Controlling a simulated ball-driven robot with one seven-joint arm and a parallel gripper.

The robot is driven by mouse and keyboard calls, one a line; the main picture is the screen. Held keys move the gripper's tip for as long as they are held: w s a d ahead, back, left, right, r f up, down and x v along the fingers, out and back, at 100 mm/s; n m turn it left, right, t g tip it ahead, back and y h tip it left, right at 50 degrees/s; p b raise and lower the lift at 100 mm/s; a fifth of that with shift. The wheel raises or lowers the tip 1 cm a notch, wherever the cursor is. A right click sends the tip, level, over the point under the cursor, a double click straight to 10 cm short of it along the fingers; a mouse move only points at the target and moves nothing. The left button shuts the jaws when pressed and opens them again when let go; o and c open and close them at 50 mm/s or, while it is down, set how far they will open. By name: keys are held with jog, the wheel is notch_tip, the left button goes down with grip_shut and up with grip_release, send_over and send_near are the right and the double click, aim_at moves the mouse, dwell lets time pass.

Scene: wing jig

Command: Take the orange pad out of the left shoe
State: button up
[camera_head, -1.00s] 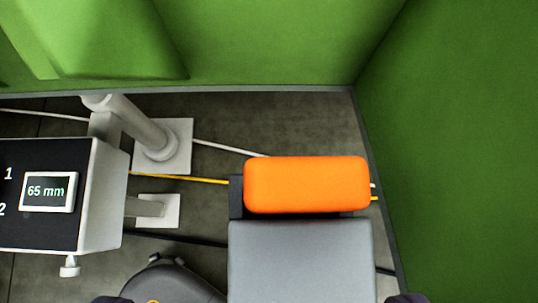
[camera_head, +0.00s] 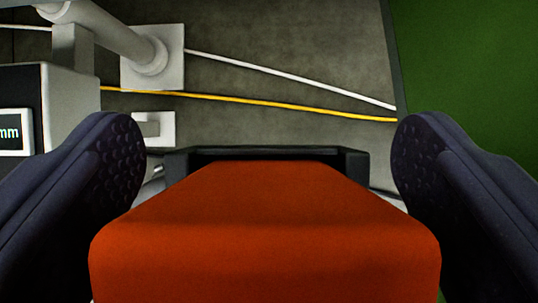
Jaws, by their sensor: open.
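The orange pad (camera_head: 265,240) fills the lower middle of the view, close to the camera and shaded a darker red-orange. A dark shoe (camera_head: 354,160) shows as a black rim along the pad's far edge; the rest of it is hidden behind the pad. My gripper (camera_head: 268,165) is open, with one dark, dimpled finger on each side of the pad. A gap shows between each fingertip and the rim, and I see no clear contact with the pad.
A grey-white unit with a display (camera_head: 15,130) stands at the left. A white post on a base plate (camera_head: 155,75) is behind it. White and yellow cables (camera_head: 250,100) cross the grey floor.

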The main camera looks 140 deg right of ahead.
jog(key=c, duration=1.1)
jog(key=shift+r, duration=0.1)
